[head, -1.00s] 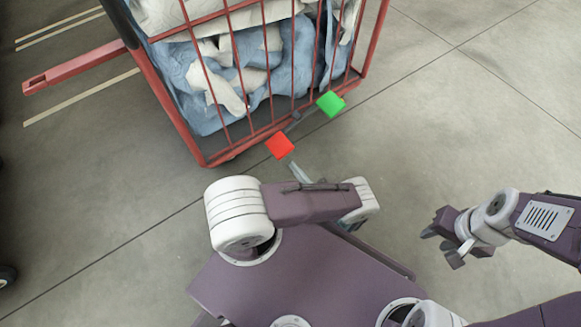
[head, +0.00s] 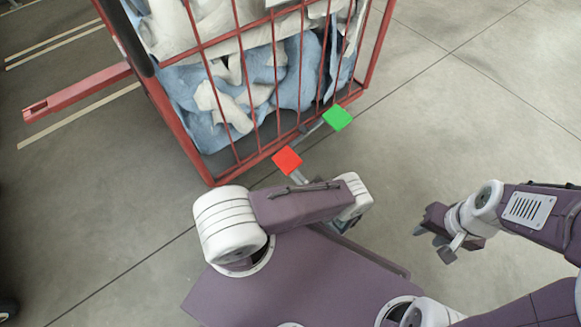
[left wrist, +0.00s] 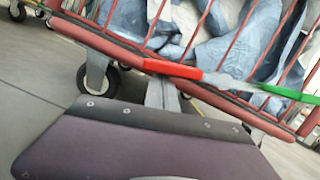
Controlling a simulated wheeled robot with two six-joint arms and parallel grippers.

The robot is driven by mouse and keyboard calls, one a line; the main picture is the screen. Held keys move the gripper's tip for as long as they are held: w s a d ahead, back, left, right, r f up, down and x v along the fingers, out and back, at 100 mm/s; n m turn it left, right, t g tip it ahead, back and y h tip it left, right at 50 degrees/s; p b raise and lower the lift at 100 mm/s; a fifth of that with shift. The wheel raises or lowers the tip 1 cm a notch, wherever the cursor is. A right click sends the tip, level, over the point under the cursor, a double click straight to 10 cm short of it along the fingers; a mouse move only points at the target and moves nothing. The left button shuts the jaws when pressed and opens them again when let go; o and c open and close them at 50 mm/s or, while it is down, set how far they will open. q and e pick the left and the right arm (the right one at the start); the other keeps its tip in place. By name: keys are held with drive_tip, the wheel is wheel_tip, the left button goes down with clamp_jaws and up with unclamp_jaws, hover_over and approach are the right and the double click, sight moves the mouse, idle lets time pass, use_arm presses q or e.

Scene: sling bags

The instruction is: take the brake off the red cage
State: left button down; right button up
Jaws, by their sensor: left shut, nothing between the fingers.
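The red cage (head: 215,178) is a red-barred cart full of blue and white cloth bags. At its lower front edge are a red pedal (head: 287,160) and a green pedal (head: 337,118) on a grey bar. The left wrist view shows the red pedal (left wrist: 172,68) and green pedal (left wrist: 290,94) close up. My left gripper (left wrist: 160,92) is shut and empty; its grey fingers are just below the red pedal in that view. I cannot tell whether they touch it. My right gripper (head: 438,238) hangs over bare floor, away from the cage; its finger gap is unclear.
A red bar (head: 78,90) sticks out from the cage's left side. A black caster (left wrist: 104,80) shows under the cage in the left wrist view. The grey floor (head: 480,110) right of the cage is clear.

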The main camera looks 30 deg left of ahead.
sight(288, 165)
use_arm(q)
drive_tip(key=r+m+p, duration=0.1)
drive_tip(key=r+m+t+p, duration=0.1)
drive_tip(key=r+m, duration=0.1)
drive_tip(key=s+r+m+p, duration=0.1)
drive_tip(key=shift+a+r+m+t, duration=0.15)
drive_tip(key=shift+r+m+t, duration=0.05)
drive_tip(key=shift+m+t, duration=0.1)
drive_tip(key=shift+r+p, duration=0.75)
drive_tip(key=shift+r, duration=0.1)
drive_tip(key=shift+w+r+p, duration=0.1)
drive_tip(key=shift+r+p, duration=0.35)
drive_tip(key=shift+r, duration=0.1)
drive_tip(key=shift+r, duration=0.2)
drive_tip(key=shift+h, duration=0.3)
wheel_tip(288, 165, up, 5)
drive_tip(key=p, duration=0.5)
drive_tip(key=shift+w, duration=0.1)
drive_tip(key=d+r+p, duration=0.2)
drive_tip(key=d+r, duration=0.3)
drive_tip(key=d, duration=0.7)
drive_tip(key=shift+w+r, duration=0.2)
drive_tip(key=shift+w, duration=0.15)
drive_tip(key=shift+a, duration=0.2)
